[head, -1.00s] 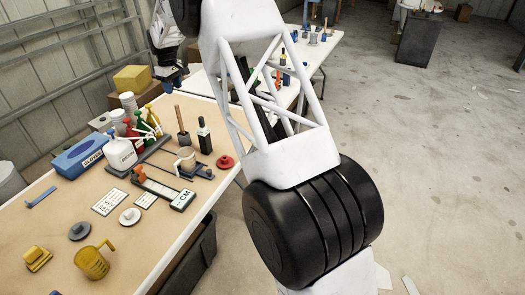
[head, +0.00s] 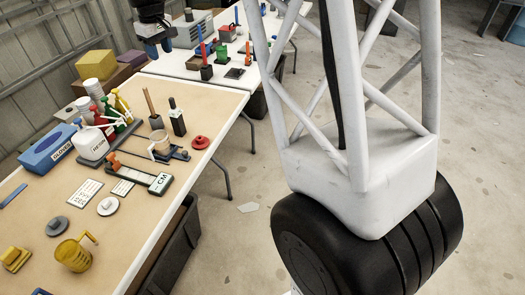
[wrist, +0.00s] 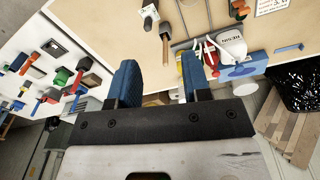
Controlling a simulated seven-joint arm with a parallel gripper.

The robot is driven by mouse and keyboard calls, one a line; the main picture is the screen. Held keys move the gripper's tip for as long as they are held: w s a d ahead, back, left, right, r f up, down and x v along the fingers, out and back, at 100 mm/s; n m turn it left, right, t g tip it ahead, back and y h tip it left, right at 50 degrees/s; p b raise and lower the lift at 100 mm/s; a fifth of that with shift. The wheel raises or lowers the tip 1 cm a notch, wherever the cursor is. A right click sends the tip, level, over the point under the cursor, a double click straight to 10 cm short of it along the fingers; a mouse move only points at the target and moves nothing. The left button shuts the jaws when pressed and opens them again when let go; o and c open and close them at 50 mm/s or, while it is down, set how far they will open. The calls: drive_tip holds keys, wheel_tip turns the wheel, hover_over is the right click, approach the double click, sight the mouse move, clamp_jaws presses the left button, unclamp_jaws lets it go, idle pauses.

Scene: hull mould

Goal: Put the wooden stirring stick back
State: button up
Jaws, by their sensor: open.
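My gripper (head: 160,51) is at the top of the head view, beyond the near table's far edge. In the wrist view its two blue fingers (wrist: 161,82) are wide apart with nothing between them.
A dark bottle (head: 178,122) stands right of the stick. A white table (head: 222,80) with several small tools lies beyond.

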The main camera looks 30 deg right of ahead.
drive_tip(key=s+d+r+m, duration=0.1)
drive_tip(key=s+d, duration=0.1)
drive_tip(key=s, duration=0.7)
drive_tip(key=s+d+r+m+t, duration=0.1)
drive_tip(key=s+d+r, duration=0.15)
drive_tip(key=s, duration=0.55)
drive_tip(key=s+d+r+m, duration=0.1)
drive_tip(key=s+d, duration=0.1)
drive_tip(key=s, duration=0.7)
drive_tip(key=s+d+f+m, duration=0.1)
drive_tip(key=s+f, duration=0.3)
drive_tip(key=s, duration=0.8)
drive_tip(key=s+d+f+m, duration=0.2)
drive_tip(key=s+f, duration=0.1)
drive_tip(key=s, duration=0.8)
drive_tip(key=shift+s+d+f+t, duration=0.25)
drive_tip(key=shift+s+f+t, duration=0.1)
drive_tip(key=shift+f+t, duration=0.05)
